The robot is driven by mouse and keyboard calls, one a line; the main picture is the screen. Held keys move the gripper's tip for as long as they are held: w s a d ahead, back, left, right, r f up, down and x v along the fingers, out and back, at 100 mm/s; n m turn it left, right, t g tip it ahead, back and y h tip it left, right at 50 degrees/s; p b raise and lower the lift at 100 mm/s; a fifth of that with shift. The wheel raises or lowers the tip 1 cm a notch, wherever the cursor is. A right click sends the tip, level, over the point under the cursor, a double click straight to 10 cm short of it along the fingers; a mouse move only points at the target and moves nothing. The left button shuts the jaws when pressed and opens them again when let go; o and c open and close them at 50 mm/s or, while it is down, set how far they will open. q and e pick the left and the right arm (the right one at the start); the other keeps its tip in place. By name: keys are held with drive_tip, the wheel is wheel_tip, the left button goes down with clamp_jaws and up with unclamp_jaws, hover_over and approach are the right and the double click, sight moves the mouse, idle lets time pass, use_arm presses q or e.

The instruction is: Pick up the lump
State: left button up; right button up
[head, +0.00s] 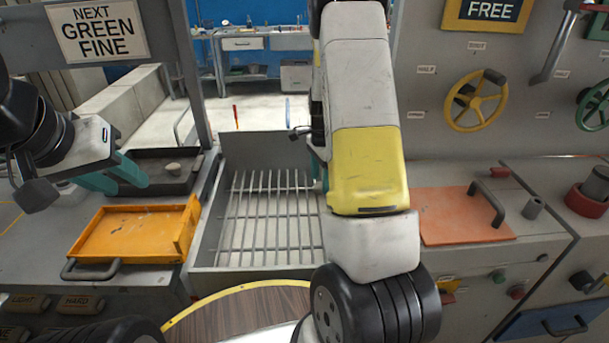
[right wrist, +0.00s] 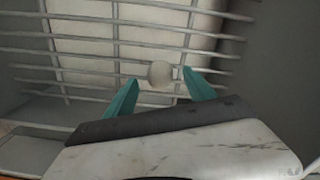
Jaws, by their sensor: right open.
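A pale grey round lump (right wrist: 159,75) shows in the right wrist view against the metal bars of the grate (right wrist: 100,47). My right gripper (right wrist: 162,80) is open, its teal fingertips to either side of the lump with gaps. I cannot tell how far the lump is from the fingertips in depth. In the head view my right arm hides this lump and most of the right gripper. Another small brownish lump (head: 173,169) lies in the dark tray (head: 150,188) at the left. My left gripper (head: 128,184) is open and empty, in front of that tray.
The barred grate (head: 255,225) sits in a grey metal bin with raised walls. An orange tray (head: 130,232) with a handle is at the left. An orange-red lid (head: 455,217) lies at the right, below a yellow handwheel (head: 476,101). A sign (head: 97,30) reads "NEXT GREEN FINE".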

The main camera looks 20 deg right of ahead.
drive_tip(key=shift+f, duration=1.4)
clamp_jaws()
